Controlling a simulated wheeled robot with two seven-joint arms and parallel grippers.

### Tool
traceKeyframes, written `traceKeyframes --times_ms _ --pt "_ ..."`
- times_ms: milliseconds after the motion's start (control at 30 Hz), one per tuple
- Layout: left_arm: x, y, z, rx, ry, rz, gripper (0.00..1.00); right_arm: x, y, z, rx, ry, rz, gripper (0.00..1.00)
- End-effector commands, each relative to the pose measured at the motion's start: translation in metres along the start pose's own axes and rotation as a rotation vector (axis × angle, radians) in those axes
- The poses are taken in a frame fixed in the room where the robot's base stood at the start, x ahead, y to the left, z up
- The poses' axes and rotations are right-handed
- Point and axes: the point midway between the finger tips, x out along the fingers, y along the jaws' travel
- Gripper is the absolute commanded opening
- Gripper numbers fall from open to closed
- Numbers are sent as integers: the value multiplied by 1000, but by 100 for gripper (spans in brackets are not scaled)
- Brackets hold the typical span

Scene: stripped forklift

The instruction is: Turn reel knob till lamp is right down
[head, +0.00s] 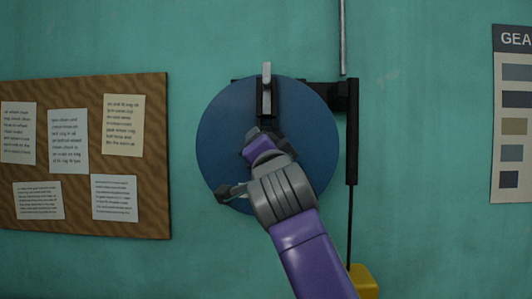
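The reel (222,130) is a large blue disc at the middle of the head view, in front of the teal wall. My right arm comes in from the lower right and covers the disc's centre and lower right. A black block with an upright grey bar, which I take as my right gripper (266,92), stands over the disc's upper part. Its fingers are not distinct, so I cannot tell its opening. A small dark and grey piece (230,191) juts out at the disc's lower left; I cannot tell whether it is the knob. No lamp is clearly recognisable. My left gripper is out of view.
A black upright bracket (352,135) stands just right of the reel, with a metal rod (342,38) above. A dark line runs down to a yellow object (363,281). A corkboard (80,170) with papers hangs left, a chart (513,120) right.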

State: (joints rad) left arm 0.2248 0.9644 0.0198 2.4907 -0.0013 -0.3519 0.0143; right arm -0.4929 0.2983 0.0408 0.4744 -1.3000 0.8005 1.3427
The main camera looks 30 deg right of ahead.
Motion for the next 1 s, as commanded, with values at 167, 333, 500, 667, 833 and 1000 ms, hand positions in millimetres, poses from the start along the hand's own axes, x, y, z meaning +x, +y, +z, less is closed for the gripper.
traceKeyframes --times_ms 167,333,500,667,833,1000 --pt "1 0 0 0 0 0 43 1 1 5 6 -7 6 38" --pt "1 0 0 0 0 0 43 1 1 5 6 -7 6 38" --pt "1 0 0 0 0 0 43 1 0 4 5 -6 5 81" --pt "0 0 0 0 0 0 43 0 0 2 6 -2 3 92" --pt "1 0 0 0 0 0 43 0 0 1 7 0 1 92" --pt "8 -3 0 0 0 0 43 -10 0 2 9 -1 -2 92"
